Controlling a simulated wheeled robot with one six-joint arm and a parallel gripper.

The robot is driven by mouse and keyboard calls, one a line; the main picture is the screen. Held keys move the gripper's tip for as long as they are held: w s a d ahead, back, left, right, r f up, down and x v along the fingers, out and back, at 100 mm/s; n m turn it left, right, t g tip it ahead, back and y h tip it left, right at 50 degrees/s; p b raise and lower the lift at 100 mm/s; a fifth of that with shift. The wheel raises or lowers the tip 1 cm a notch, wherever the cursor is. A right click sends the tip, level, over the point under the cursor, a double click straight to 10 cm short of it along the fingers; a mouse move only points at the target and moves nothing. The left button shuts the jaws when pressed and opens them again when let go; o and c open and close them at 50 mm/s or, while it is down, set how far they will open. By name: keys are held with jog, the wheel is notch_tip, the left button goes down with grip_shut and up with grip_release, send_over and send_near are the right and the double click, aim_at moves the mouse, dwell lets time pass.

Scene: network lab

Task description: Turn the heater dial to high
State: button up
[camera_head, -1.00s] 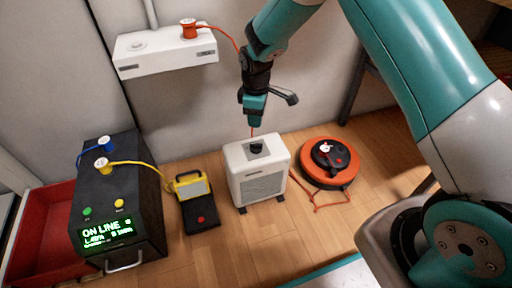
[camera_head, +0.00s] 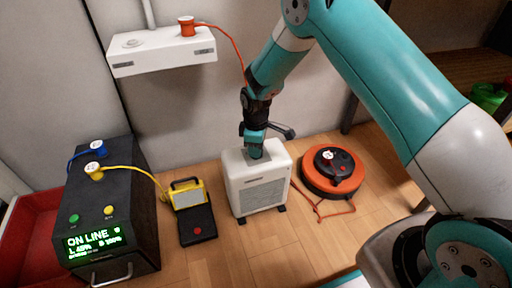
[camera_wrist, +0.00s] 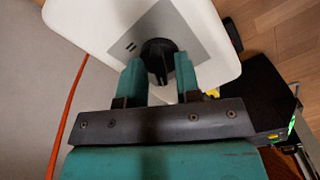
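The white heater (camera_head: 258,188) stands on the wooden floor against the wall, with a grille on its front. Its black dial (camera_wrist: 158,56) sits on a grey plate on the heater's top, in the wrist view. In the head view my gripper hides the dial. My gripper (camera_head: 256,152) points down at the heater's top. In the wrist view my gripper (camera_wrist: 158,75) is open, with one teal finger on each side of the dial. A gap seems to show between the fingers and the dial; I cannot tell whether either touches it. Dial markings are mostly hidden.
An orange cable reel (camera_head: 332,172) stands right of the heater, its cord on the floor. A yellow work lamp (camera_head: 188,194) and a black power unit (camera_head: 110,215) reading "ON LINE" stand left. A white wall box (camera_head: 160,52) with an orange plug hangs above.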

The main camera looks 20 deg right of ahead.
grip_shut()
jog(key=shift+r+m+p, duration=0.15)
jog(key=shift+m+p, duration=0.25)
jog(key=shift+p, duration=0.25)
jog(key=m+p, duration=0.2)
jog(key=p, duration=0.1)
jog(key=shift+r+m, duration=0.1)
jog(key=shift+m, duration=0.3)
jog(key=m+p, duration=0.3)
jog(key=shift+m, duration=0.4)
jog(key=m+p, duration=0.2)
jog(key=m, duration=0.1)
jog(key=shift+m, duration=0.3)
jog(key=m+p, duration=0.3)
jog(key=m, duration=0.3)
jog(key=shift+f, duration=0.2)
jog(key=m+p, duration=0.1)
jog(key=m, duration=0.5)
